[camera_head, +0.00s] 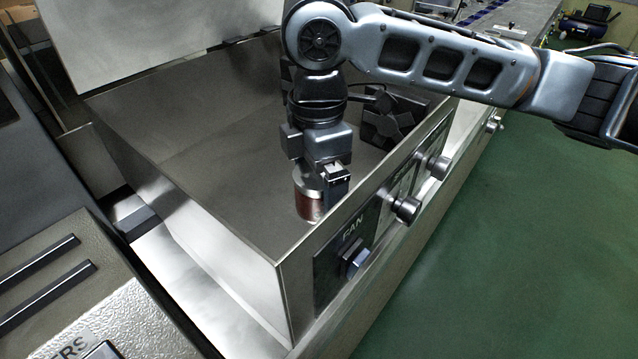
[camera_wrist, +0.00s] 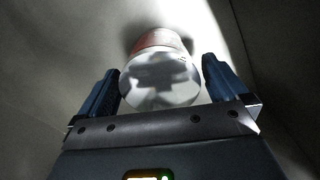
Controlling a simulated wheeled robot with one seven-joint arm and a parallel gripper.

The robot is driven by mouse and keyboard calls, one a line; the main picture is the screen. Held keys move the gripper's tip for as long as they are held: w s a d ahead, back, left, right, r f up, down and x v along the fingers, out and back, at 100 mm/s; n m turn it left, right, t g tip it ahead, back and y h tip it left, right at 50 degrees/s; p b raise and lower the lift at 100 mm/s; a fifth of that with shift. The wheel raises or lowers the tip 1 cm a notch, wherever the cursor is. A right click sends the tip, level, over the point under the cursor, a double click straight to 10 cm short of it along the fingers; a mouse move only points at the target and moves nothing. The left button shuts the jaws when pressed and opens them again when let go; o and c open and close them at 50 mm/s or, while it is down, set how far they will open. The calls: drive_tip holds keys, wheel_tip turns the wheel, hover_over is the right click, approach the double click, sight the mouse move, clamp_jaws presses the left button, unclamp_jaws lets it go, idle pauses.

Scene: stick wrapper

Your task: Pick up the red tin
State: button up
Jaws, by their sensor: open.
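The red tin (camera_head: 308,204) stands in the metal tray (camera_head: 190,150), close to the tray's front right wall. It has a shiny pale lid and a dark red side. My gripper (camera_head: 325,185) points down just above and beside it, hiding part of it in the head view. In the wrist view the tin (camera_wrist: 160,82) lies ahead between the two fingers of my gripper (camera_wrist: 162,88). The fingers are open, with a gap showing on each side of the tin. How far down the tin the fingertips reach is hard to tell.
The tray's front right wall carries a panel marked FAN with several knobs (camera_head: 406,208), close to my gripper. Dark blocky objects (camera_head: 390,122) lie at the tray's back right. The tray floor left of the tin is clear.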

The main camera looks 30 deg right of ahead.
drive_tip(key=shift+f, duration=0.8)
drive_tip(key=shift+c, duration=0.3)
drive_tip(key=c, duration=1)
drive_tip(key=shift+c, duration=0.4)
drive_tip(key=shift+r, duration=0.15)
